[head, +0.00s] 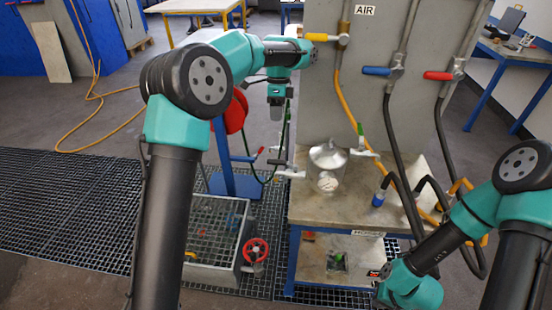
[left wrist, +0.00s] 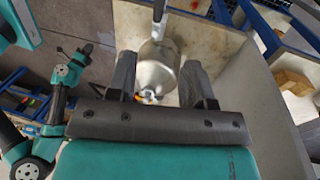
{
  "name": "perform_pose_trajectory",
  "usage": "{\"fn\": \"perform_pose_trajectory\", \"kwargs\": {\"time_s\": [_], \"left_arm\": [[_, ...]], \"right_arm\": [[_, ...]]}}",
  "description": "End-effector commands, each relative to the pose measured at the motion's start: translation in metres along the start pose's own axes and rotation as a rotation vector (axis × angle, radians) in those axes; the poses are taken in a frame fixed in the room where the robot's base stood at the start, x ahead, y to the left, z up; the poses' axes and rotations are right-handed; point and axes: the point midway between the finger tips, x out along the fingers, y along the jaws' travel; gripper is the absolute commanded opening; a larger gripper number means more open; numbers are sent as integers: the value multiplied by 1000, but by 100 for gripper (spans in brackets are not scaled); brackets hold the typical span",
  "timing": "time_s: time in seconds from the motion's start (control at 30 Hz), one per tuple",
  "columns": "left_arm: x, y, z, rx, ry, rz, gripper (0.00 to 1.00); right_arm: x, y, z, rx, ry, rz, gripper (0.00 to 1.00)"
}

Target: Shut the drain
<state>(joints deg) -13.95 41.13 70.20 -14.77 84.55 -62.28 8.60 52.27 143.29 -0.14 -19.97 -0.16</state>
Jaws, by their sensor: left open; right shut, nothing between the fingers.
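A clear vessel with a silver domed lid (head: 327,158) stands on the bench top, with white bits inside. A side fitting with a green lever (head: 361,136) is at its right, and a pale side fitting (head: 290,173) at its left. Which fitting is the drain I cannot tell. My left gripper (head: 276,113) points down above and left of the vessel, open and empty. In the left wrist view its fingers (left wrist: 159,85) stand apart, with a shiny round metal thing (left wrist: 157,70) beyond them. My right gripper (head: 383,271) is low at the bench's right front, shut and empty, its tips unclear.
A grey panel labelled AIR (head: 365,10) carries yellow, blue and red valve levers with hanging hoses. A grated basin (head: 205,225) with a red handwheel (head: 256,250) stands left of the bench. A red hose reel (head: 236,112) is behind my left arm.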

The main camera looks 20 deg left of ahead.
Motion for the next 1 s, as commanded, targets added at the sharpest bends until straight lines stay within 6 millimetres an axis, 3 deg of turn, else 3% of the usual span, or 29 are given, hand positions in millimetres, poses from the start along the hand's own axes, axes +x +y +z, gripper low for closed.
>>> {"fn": "perform_pose_trajectory", "kwargs": {"time_s": [0.27,1.0], "left_arm": [[25,0,0,0,-2,3,47],[149,0,0,-1,-1,3,47]], "right_arm": [[0,0,0,0,0,0,0],[0,0,0,0,0,0,0]]}}
